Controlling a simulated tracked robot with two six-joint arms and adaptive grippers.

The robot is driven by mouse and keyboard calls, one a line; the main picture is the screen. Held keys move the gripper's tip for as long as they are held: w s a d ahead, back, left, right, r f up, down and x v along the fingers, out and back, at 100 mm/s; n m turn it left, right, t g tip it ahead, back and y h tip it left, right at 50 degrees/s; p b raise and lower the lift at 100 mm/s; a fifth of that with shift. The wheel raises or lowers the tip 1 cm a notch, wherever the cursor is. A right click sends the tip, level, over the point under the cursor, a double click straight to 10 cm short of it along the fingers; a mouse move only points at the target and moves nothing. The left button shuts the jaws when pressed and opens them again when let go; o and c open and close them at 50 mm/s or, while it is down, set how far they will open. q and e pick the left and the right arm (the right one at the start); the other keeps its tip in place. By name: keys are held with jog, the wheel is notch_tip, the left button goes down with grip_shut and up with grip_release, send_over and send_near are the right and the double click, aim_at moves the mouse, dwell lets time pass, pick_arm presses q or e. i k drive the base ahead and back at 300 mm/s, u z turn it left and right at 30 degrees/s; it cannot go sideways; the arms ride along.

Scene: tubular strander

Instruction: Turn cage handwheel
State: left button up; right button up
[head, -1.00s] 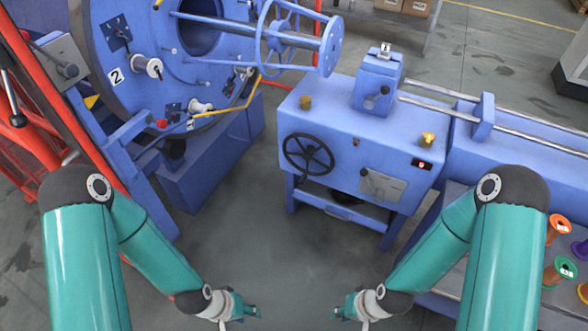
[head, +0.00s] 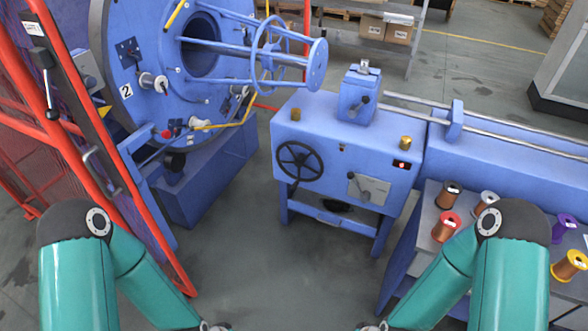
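The black handwheel (head: 299,161) with spokes is on the front face of the blue machine cabinet (head: 345,150), in the middle of the head view. The large blue cage disc (head: 180,95) with a "2" plate and small bobbins stands at upper left, beside the cabinet. My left gripper is below the bottom edge of the view; only its wrist shows at lower left of centre. My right gripper is also cut off by the bottom edge, with only its wrist showing. Neither arm touches the handwheel.
A red guard frame (head: 110,160) runs along the left. A blue-framed table (head: 415,240) with several coloured spools stands at right. Twin rails (head: 480,120) extend right from the cabinet. Grey floor (head: 255,260) in front of the cabinet is clear.

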aim_at(300, 160)
jog(key=z, duration=0.1)
jog(key=i, duration=0.9)
jog(key=u, duration=0.1)
